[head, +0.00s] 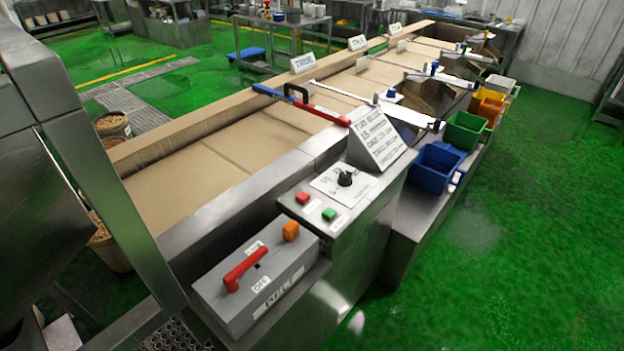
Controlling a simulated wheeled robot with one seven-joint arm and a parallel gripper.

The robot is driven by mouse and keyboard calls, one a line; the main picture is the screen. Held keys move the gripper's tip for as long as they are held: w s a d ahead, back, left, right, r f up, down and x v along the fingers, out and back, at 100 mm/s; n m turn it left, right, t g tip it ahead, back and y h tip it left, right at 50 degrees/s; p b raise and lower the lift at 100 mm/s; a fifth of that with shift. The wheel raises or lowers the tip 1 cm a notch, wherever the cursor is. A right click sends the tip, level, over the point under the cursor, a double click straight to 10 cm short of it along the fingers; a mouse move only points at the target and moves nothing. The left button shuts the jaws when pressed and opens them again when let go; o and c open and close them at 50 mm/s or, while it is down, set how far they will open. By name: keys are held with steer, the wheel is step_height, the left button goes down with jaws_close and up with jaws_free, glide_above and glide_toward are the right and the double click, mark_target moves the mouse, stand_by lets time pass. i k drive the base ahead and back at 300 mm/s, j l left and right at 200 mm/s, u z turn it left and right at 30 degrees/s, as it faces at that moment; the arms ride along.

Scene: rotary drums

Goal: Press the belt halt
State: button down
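A steel control panel (346,205) stands beside the near end of the belt. It carries a red button (302,198), a green button (329,214) and a black rotary knob (345,179). A grey box (235,298) in front of it has a red lever handle (245,266) and an orange block-shaped part (291,231). No label legibly names the belt halt. The tan belt (228,153) runs away toward the upper right. My gripper is not in view.
A tilted sign (376,138) stands behind the knob. Red and blue bars (301,103) cross the belt. Blue (436,168), green (466,130) and orange bins line the belt's right side. Large grey metalwork (70,150) fills the left. Green floor at right is clear.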

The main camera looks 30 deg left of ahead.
mark_target(303, 197)
steer(key=i+u, duration=0.45)
steer(key=i+l+u, duration=0.2)
steer(key=u, duration=0.2)
steer(key=i+l+u, duration=0.25)
steer(key=u, duration=0.2)
steer(key=i+l+u, duration=0.25)
steer(key=l+u, duration=0.15)
steer(key=i+l+u, duration=0.2)
steer(key=l+u, duration=0.25)
steer(key=i+l+u, duration=0.1)
steer(key=l+u, duration=0.3)
steer(key=k+j+u, duration=0.1)
steer(key=u, duration=0.4)
steer(key=k+j, duration=0.05)
